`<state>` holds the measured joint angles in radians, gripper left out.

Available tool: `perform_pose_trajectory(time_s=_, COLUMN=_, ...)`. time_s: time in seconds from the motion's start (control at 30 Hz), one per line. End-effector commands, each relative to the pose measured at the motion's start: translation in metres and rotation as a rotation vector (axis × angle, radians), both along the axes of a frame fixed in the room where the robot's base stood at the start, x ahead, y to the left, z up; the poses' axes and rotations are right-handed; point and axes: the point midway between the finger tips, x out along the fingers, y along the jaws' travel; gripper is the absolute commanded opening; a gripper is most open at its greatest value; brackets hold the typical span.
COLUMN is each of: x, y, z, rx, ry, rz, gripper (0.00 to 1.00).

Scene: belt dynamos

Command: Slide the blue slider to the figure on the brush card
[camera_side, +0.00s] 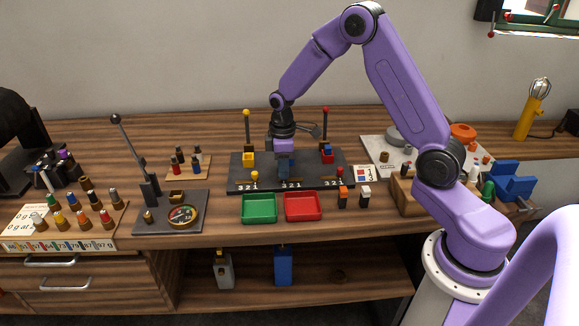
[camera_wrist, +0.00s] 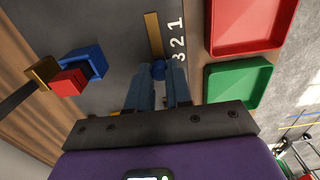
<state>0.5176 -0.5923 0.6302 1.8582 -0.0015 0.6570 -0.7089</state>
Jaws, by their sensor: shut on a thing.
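The blue slider (camera_wrist: 158,70) is a round blue knob at the near end of a brass slot (camera_wrist: 154,35) in the wrist view. It sits beside or just short of the printed 3; 2 and 1 follow farther along. My gripper (camera_wrist: 157,80) is shut on the knob, with one finger on each side. In the side view my gripper (camera_side: 284,176) is down over the middle of the dark board (camera_side: 238,184), hiding the blue knob. The brush card (camera_side: 365,174) is white with coloured squares, right of the board; its writing is too small to read surely.
A yellow knob (camera_side: 255,176) and a red knob (camera_side: 340,171) stand either side of my gripper. A green tray (camera_side: 259,208) and a red tray (camera_side: 304,207) lie in front. Two tall ball-topped levers, yellow (camera_side: 247,122) and red (camera_side: 325,122), rise behind.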

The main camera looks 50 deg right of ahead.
Motion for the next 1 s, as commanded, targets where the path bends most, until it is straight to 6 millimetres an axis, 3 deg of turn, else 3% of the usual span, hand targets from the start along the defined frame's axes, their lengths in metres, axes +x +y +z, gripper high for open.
perform_pose_trajectory(time_s=0.27, x=0.004, y=0.004, z=0.001, rx=0.002, ry=-0.009, rz=0.002, gripper=0.00)
perform_pose_trajectory(time_s=0.3, x=0.004, y=0.004, z=0.001, rx=0.002, ry=-0.011, rz=0.003, gripper=0.32)
perform_pose_trajectory(time_s=0.37, x=0.004, y=0.004, z=0.001, rx=0.002, ry=-0.009, rz=0.002, gripper=0.46)
perform_pose_trajectory(time_s=0.73, x=0.003, y=0.003, z=0.005, rx=0.001, ry=-0.006, rz=0.001, gripper=0.46)
perform_pose_trajectory(time_s=1.0, x=0.004, y=0.003, z=0.049, rx=0.002, ry=-0.012, rz=0.001, gripper=0.46)
